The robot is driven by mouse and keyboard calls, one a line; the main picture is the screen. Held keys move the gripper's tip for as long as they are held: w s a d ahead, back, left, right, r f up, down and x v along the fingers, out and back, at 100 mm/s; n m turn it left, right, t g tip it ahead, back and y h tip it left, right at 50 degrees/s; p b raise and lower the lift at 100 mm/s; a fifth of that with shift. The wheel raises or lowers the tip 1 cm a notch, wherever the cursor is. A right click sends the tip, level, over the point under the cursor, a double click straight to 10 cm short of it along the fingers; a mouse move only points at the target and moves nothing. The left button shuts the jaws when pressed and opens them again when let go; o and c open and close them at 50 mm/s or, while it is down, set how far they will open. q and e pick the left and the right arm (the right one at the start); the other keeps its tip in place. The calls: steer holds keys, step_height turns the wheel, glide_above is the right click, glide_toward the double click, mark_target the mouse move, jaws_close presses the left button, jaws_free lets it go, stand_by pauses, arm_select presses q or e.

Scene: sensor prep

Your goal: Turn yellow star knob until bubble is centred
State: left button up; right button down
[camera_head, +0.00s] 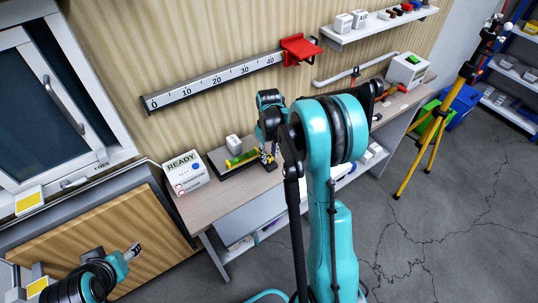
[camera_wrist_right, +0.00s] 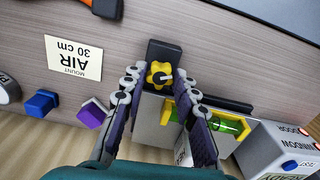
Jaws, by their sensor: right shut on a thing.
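The yellow star knob (camera_wrist_right: 158,75) sits on a dark block in the right wrist view. My right gripper (camera_wrist_right: 161,86) is shut on it, with one finger on each side. A yellow level with a green vial (camera_wrist_right: 229,124) lies beside the right finger; I cannot tell exactly where its bubble sits. In the head view the level (camera_head: 241,159) is on the bench, with my right gripper (camera_head: 268,155) just right of it; the knob is hidden there. My left gripper (camera_head: 134,250) is low at the left, away from the bench; its jaws are too small to read.
A white READY box (camera_head: 186,174) stands left of the level on the bench (camera_head: 222,196). A ruler rail (camera_head: 215,80) with a red slider (camera_head: 299,50) is on the wall above. A MOUNT AIR label (camera_wrist_right: 73,58), a blue block (camera_wrist_right: 41,103) and a purple block (camera_wrist_right: 92,112) lie near the right gripper.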

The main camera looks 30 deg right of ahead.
steer(key=m, duration=0.6)
steer(key=shift+m+b, duration=0.3)
steer(key=m, duration=0.5)
stand_by(0.4)
steer(key=c, duration=1.2)
jaws_free()
steer(key=shift+o, duration=0.2)
